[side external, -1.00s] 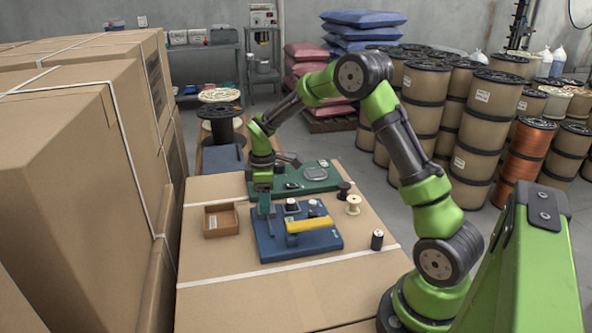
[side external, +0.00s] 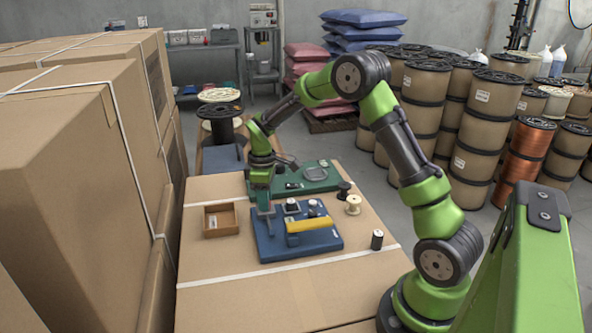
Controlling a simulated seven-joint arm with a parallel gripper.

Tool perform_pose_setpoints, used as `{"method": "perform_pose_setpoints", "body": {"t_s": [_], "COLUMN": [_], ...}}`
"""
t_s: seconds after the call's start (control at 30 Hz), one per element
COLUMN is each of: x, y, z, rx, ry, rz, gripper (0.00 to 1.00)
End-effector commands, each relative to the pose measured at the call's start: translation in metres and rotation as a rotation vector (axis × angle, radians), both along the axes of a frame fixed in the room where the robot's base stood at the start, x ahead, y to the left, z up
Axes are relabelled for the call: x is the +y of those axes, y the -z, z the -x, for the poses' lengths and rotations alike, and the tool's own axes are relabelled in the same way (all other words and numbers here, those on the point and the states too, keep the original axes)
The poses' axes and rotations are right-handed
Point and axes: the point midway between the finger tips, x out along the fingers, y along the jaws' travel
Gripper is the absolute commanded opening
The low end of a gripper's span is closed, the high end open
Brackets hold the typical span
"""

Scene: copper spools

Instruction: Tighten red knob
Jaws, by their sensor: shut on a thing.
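The blue board (side external: 272,247) lies on the large cardboard box, with a yellow bar (side external: 312,224) and dark knob-like parts (side external: 292,207) on top. My gripper (side external: 267,219) points down at the left end of this board, with its fingers low against it. It is shut on a small part there, which the fingers hide. No red shows at this spot, so the red knob's colour and angle cannot be made out. The green board (side external: 318,186) lies just behind the blue one.
A small open brown box (side external: 221,220) stands left of the blue board. A cream spool (side external: 353,204), a dark spool (side external: 344,190) and a black spool (side external: 377,240) stand to the right. Tall stacked cartons (side external: 75,180) border the left side. The box top in front is clear.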

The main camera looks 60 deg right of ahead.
Motion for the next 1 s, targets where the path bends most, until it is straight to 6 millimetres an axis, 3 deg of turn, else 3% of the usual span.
{"method": "perform_pose_setpoints", "body": {"t_s": [1.0], "x": [0.0003], "y": [-0.0016], "z": [-0.0011], "rx": [-0.002], "ry": [0.957], "rz": [-0.001], "gripper": [0.01]}}
